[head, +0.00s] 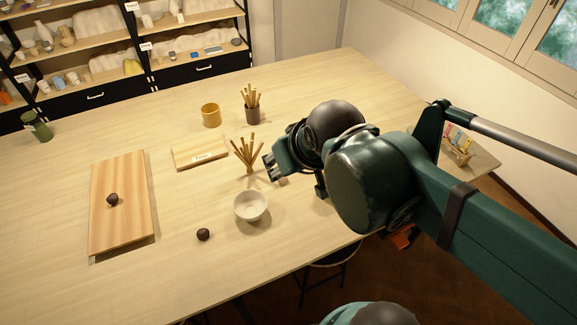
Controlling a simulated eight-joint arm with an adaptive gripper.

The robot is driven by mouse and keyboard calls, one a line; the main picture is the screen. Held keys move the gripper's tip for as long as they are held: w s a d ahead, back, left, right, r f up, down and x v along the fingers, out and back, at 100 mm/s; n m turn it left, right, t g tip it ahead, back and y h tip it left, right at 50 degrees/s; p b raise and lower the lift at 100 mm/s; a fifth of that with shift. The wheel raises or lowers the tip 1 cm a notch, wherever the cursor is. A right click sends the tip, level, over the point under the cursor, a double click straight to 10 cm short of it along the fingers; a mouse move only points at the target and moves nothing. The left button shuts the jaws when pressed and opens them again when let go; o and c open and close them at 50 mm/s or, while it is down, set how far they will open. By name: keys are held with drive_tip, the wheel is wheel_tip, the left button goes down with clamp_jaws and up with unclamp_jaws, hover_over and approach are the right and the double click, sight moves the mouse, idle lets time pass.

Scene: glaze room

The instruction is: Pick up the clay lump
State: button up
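Two dark brown lumps that look like clay are in the head view. One lump (203,234) lies on the bare table, left of and nearer than a white bowl. The other lump (112,199) rests on a wooden board (128,170) at the left. My gripper (270,170) is above the table beyond the bowl, to the right of and farther back than both lumps, and touches neither. My own arm partly hides it, and its finger opening is too small to make out. I see nothing held in it.
The white bowl (250,206) stands between my gripper and the table lump. Behind are a bundle of sticks (248,153), a small board (199,153), a yellow cup (211,116) and a dark cup of sticks (252,112). A green jar (38,127) stands far left. The front-left table is clear.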

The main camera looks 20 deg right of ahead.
drive_tip(key=shift+s+d+f, duration=0.25)
drive_tip(key=shift+s+f, duration=0.1)
drive_tip(key=shift+s, duration=0.1)
drive_tip(key=shift+o, duration=0.5)
drive_tip(key=shift+m, duration=0.3)
drive_tip(key=m+g, duration=0.7)
drive_tip(key=m, duration=1.3)
approach(201, 231)
drive_tip(key=shift+w+d+f+b, duration=0.15)
drive_tip(key=shift+d+f+b, duration=0.2)
drive_tip(key=shift+d+f, duration=0.1)
drive_tip(key=shift+a+f+m, duration=0.55)
drive_tip(key=shift+f+m, duration=0.05)
drive_tip(key=shift+f, duration=0.05)
